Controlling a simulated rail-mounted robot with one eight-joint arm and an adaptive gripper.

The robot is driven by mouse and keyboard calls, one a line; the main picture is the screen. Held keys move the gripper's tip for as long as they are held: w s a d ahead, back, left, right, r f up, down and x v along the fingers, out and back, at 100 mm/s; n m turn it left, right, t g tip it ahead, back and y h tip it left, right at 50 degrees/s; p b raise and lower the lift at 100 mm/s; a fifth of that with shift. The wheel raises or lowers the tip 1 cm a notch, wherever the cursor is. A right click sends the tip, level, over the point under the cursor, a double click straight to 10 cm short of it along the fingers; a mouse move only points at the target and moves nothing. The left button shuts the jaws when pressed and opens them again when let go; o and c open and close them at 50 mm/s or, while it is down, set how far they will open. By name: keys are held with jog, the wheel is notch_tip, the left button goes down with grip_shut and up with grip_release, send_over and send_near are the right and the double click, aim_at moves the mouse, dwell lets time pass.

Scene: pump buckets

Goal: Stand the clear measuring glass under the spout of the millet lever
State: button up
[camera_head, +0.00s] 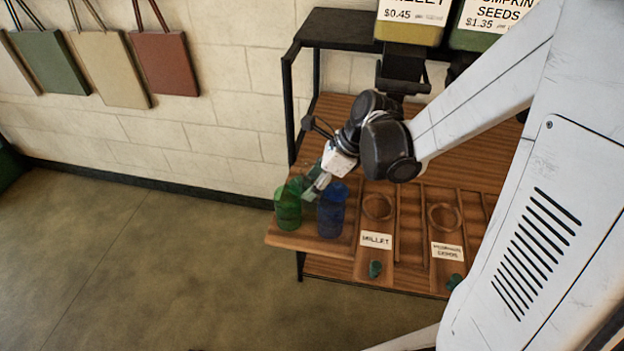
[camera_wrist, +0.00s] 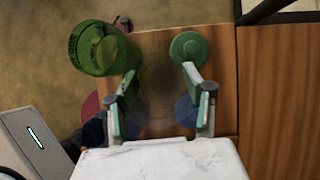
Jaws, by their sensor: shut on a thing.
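My gripper (camera_head: 314,187) is at the left end of the wooden shelf, close to the green and blue glasses. In the wrist view its fingers (camera_wrist: 160,92) are apart with a faint see-through shape between them; this looks like the clear measuring glass (camera_wrist: 160,108), held. It is hard to make out in the head view. The millet bin (camera_head: 409,32) is at the top, with a black dispenser part (camera_head: 402,72) below it. The millet label (camera_head: 376,240) lies in front of a round ring (camera_head: 378,206), with a teal knob (camera_head: 375,268) at the front edge.
A green glass (camera_head: 287,210) stands at the shelf's left end, with a blue glass (camera_head: 331,215) to its right. The wrist view shows a round green thing (camera_wrist: 188,47). A second ring (camera_head: 445,218) lies right of the millet one. A black rack post (camera_head: 288,105) rises behind.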

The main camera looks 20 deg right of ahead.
jog(key=shift+f, duration=0.2)
jog(key=o, duration=1)
jog(key=shift+r, duration=0.15)
